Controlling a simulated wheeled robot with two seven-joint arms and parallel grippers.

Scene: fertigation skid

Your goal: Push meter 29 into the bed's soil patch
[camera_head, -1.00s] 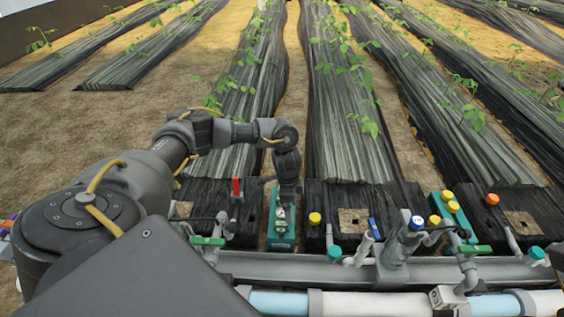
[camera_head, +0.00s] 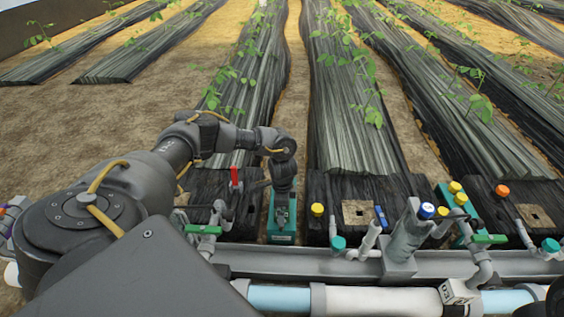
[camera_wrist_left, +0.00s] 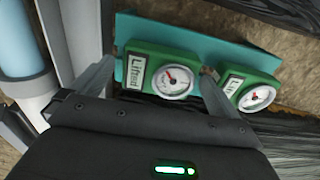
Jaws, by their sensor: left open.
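My left gripper (camera_head: 283,202) points down over a teal holder (camera_head: 282,236) at the front of the beds. In the left wrist view two green meters with round white dials lie on the teal holder (camera_wrist_left: 190,38). The open fingers (camera_wrist_left: 158,71) stand on either side of the nearer meter (camera_wrist_left: 160,76), labelled "Lifted"; contact cannot be told. The second meter (camera_wrist_left: 250,92) is just beyond the right finger, its label only partly readable. No number 29 is legible. A square tan soil patch (camera_head: 357,212) shows in the black bed right of the holder.
A red-handled valve (camera_head: 235,180) stands left of the holder, a yellow cap (camera_head: 317,209) right of it. Another soil patch (camera_head: 536,216) lies far right. A grey rail (camera_head: 330,263) runs in front.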

